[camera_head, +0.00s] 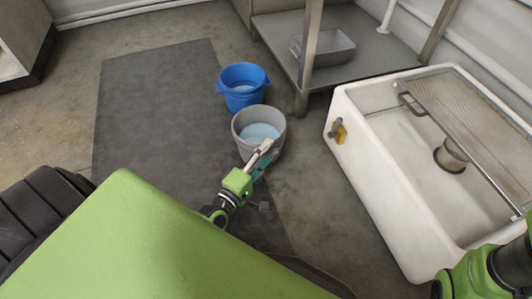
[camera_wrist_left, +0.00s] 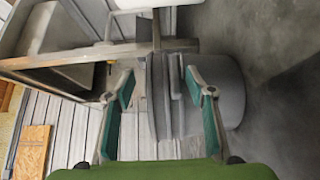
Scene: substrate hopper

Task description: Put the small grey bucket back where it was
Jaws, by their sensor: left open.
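The small grey bucket (camera_head: 259,119) stands upright on the floor by the right edge of the dark mat, with pale blue liquid or a pale blue inside showing. It also shows in the left wrist view (camera_wrist_left: 228,92), turned sideways. My left gripper (camera_head: 265,157) is at the bucket's near side and overlaps its rim in the head view. In the left wrist view its teal-padded fingers (camera_wrist_left: 160,100) are spread, with part of the grey bucket between and beyond them. I cannot tell whether they touch it. My right gripper is out of view; only green arm parts show at lower right.
A blue bucket (camera_head: 243,88) stands just behind the grey one. A white sink (camera_head: 380,185) with a drain rack is to the right. A metal shelf (camera_head: 360,60) holding a grey tray (camera_head: 325,48) is at the back. The dark mat (camera_head: 150,115) is clear to the left.

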